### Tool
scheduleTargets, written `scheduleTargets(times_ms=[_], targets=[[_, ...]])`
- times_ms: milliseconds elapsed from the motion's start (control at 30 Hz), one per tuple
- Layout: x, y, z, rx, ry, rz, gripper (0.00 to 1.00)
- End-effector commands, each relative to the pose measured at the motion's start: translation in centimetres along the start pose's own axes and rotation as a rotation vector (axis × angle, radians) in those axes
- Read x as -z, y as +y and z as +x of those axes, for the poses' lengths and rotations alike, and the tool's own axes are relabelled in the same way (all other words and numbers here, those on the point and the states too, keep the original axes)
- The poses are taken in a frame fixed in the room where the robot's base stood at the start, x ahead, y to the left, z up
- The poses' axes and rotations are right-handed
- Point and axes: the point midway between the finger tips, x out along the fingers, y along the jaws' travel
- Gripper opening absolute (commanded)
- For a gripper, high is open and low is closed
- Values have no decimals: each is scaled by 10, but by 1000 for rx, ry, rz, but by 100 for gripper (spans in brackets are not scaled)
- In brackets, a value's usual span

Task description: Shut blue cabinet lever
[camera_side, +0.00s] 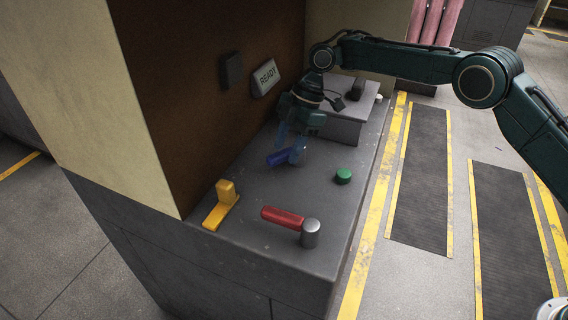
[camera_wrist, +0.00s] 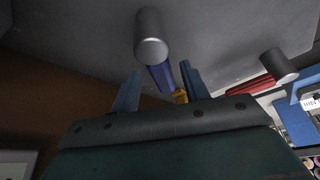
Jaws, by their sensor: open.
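The blue lever (camera_side: 278,158) lies low over the grey bench top, its handle pointing left in the side view. In the wrist view the blue handle (camera_wrist: 160,76) runs from a silver cylindrical pivot (camera_wrist: 151,38). My gripper (camera_side: 290,146) is at the lever, with its bluish fingers pointing down and overlapping the handle and pivot area in the side view. In the wrist view my gripper (camera_wrist: 159,78) is open, with one finger on each side of the handle. Contact cannot be told. The fingers mostly hide the pivot in the side view.
A red lever (camera_side: 283,217) with a silver pivot stands at the bench front. A yellow handle (camera_side: 222,204) is at left, a green button (camera_side: 343,176) at right. A grey raised box (camera_side: 345,124) is behind my gripper. A READY sign (camera_side: 265,77) hangs on the brown back wall.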

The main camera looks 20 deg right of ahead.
Motion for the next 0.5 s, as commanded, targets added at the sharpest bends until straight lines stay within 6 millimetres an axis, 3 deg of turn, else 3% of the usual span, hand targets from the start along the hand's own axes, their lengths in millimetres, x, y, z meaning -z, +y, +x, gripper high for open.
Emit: scheduleTargets(times_ms=[500], targets=[[0,8,-1,-114,0,276,45]])
